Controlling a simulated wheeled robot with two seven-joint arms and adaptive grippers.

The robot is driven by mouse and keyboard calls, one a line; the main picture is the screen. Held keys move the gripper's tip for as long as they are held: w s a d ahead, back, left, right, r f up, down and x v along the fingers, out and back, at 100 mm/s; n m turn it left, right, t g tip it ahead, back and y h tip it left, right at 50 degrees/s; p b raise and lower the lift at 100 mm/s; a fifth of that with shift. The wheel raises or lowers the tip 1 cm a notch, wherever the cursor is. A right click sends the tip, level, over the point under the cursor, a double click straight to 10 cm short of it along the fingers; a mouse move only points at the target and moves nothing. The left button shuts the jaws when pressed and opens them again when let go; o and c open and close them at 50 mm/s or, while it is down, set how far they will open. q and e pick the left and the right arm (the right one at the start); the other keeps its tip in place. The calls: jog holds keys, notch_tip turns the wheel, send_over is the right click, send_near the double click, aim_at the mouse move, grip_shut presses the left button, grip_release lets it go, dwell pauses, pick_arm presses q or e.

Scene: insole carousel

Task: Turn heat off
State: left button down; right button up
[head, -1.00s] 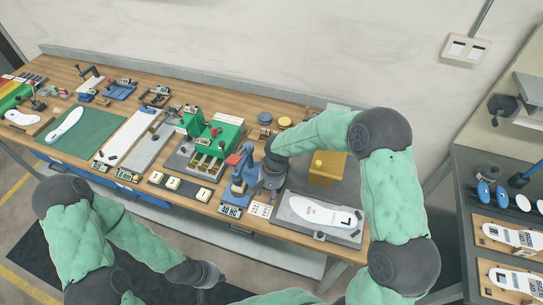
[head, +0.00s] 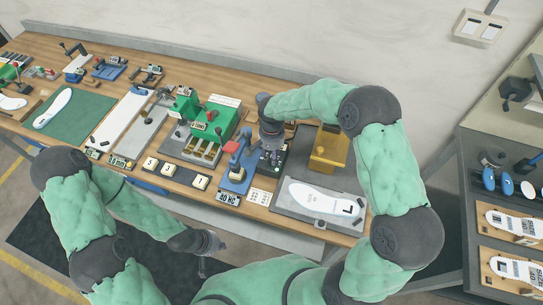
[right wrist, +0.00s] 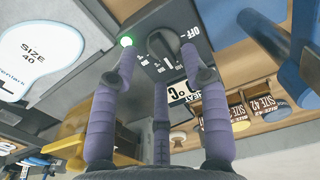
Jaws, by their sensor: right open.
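The dark heat control box (right wrist: 160,22) fills the top middle of the right wrist view, with a "HEAT °C" label, an "OFF" mark and white dial marks. My left gripper (head: 212,243) is low in front of the bench, away from the box.
A blue press (head: 238,165) stands just left of the box, and a yellow block (head: 329,148) to its right. A grey plate (head: 285,202) carrying a white insole (head: 318,198) lies in front. A green machine (head: 216,122) is further left.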

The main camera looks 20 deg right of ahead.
jog(key=shift+f, duration=1.05)
grip_shut()
